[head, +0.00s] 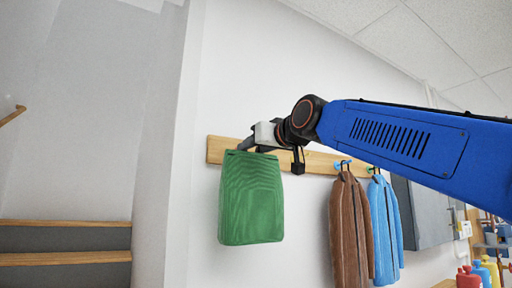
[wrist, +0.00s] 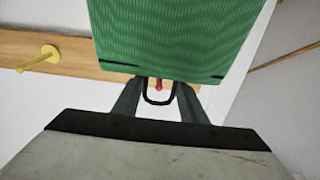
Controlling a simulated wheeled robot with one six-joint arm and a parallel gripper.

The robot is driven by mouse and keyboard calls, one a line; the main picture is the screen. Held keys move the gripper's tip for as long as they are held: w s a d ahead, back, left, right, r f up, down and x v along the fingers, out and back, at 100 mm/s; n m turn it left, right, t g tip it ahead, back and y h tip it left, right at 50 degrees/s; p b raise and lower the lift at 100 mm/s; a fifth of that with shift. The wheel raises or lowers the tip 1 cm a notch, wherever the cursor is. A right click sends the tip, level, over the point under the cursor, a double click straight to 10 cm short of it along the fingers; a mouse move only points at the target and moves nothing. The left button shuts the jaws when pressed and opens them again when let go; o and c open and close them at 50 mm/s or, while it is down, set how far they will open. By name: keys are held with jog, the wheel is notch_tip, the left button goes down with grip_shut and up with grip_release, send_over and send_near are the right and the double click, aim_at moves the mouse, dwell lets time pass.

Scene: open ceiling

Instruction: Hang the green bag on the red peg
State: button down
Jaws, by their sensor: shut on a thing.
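The green bag (head: 251,200) hangs from my gripper (head: 248,143) in front of the left end of the wooden rail. The bag fills the top middle of the wrist view (wrist: 170,35). My gripper's fingers (wrist: 159,98) are closed on the bag's dark handle (wrist: 147,97). The red peg (wrist: 159,86) shows as a small red spot within the handle loop in the wrist view. I cannot tell whether the loop is around the peg or only in line with it. In the head view the red peg is hidden behind the bag and gripper.
The wooden rail (head: 214,151) runs along the white wall. A yellow peg (wrist: 40,59) on it is bare. A brown garment (head: 344,225) and a blue garment (head: 385,225) hang farther right. Stairs (head: 65,258) are at left; coloured bottles (head: 480,274) stand at lower right.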

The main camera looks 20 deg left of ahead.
jog(key=shift+x, duration=1.85)
jog(key=shift+w+a+f, duration=0.4)
jog(key=shift+a+f, duration=0.1)
jog(key=shift+f, duration=0.05)
jog(key=c, duration=1)
grip_release()
jog(key=shift+f, duration=0.1)
jog(key=v, duration=1.7)
jog(key=shift+s+d, duration=0.1)
